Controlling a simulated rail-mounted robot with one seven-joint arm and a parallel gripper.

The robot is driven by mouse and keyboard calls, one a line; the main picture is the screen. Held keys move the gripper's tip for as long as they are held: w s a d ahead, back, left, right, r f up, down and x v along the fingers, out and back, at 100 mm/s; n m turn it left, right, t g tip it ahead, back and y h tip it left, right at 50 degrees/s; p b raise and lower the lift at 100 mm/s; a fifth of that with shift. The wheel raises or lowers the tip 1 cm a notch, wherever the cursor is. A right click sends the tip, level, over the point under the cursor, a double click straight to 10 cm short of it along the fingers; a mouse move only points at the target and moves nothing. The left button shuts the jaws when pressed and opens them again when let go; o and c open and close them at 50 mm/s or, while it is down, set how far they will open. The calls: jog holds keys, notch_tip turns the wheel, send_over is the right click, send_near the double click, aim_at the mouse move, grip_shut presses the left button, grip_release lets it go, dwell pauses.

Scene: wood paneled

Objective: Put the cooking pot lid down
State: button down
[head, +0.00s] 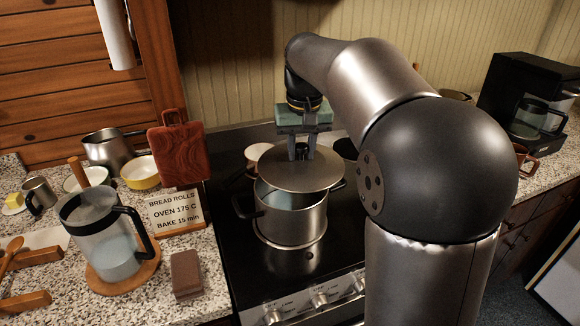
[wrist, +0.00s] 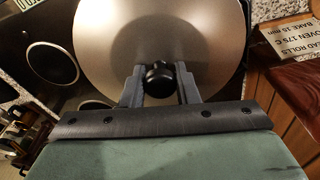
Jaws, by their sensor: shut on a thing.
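The cooking pot lid (head: 300,169) is a round metal disc with a black knob. My gripper (head: 302,152) is shut on the knob and holds the lid over the back part of the pot. In the wrist view my gripper's fingers (wrist: 160,85) clasp the black knob, and the lid (wrist: 130,40) fills the upper middle. The steel cooking pot (head: 290,222) stands on the stove with two dark handles. Its mouth shows in part at the front left, with pale blue contents; the lid hides the rest. I cannot tell whether the lid touches the rim.
The black stovetop (head: 232,268) is clear around the pot's front. Behind stands a small light-coloured pan (head: 258,157). On the left counter are a glass pitcher (head: 112,240), a recipe sign (head: 175,210), a cutting board (head: 180,152) and a brown block (head: 186,275). A coffee maker (head: 525,105) stands right.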

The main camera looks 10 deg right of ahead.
jog(key=w+f, duration=0.2)
jog(key=f, duration=0.1)
jog(key=w+a+f, duration=0.1)
jog(key=f, duration=0.1)
jog(key=shift+w+a+p, duration=0.1)
jog(key=shift+w+p, duration=0.2)
jog(key=shift+p, duration=0.05)
notch_tip(320, 180, down, 3)
jog(key=shift+w+f, duration=0.15)
jog(key=c, duration=1.1)
grip_release()
jog(key=r, duration=0.4)
jog(key=s+r, duration=0.1)
jog(key=r, duration=0.7)
jog(key=shift+s+a, duration=0.1)
jog(key=shift+s, duration=0.15)
jog(key=s+f, duration=0.9)
jog(key=s, duration=0.6)
jog(key=s+f+n, duration=0.1)
jog(key=s+f, duration=0.9)
jog(key=s, duration=0.4)
jog(key=shift+s+a+g, duration=0.15)
jog(key=shift+s+g, duration=0.2)
jog(key=shift+g, duration=0.05)
